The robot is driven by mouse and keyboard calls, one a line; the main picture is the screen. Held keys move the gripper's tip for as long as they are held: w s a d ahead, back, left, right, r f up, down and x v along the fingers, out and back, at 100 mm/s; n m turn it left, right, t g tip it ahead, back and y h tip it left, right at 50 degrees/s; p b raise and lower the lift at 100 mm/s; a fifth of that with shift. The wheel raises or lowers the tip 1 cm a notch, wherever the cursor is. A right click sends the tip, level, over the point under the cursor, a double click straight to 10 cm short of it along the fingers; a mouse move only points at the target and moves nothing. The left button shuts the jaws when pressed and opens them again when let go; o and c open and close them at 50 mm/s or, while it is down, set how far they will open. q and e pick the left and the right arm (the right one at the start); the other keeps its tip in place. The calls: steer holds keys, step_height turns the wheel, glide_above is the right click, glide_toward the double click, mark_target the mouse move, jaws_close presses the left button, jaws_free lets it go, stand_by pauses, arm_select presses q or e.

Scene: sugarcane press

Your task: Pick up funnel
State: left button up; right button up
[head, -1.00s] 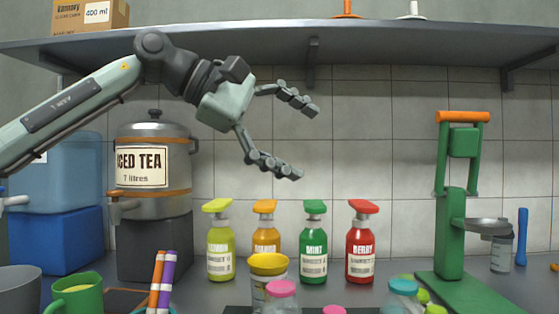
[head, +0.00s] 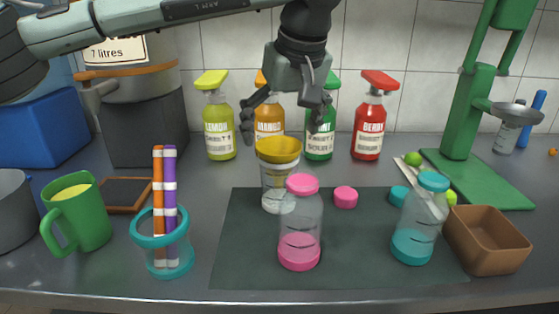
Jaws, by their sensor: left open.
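The yellow funnel (head: 279,150) sits in the mouth of a clear jar (head: 276,188) in the middle of the counter. My left gripper (head: 281,128) points down just above the funnel. It is open, with one finger to the left of the funnel and one to the right. Nothing is between the fingers, and I cannot tell whether the fingertips touch the rim. My right gripper is not in view.
A pink-lidded bottle (head: 301,225) stands close in front of the jar. Behind are several pump bottles, such as the red one (head: 369,122). A teal-lidded bottle (head: 420,220) and brown box (head: 487,240) are at right. The dark mat (head: 243,240) is bare at left.

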mark_target(278, 146)
arm_select(q)
steer(key=x, duration=0.4)
steer(key=c, duration=1.1)
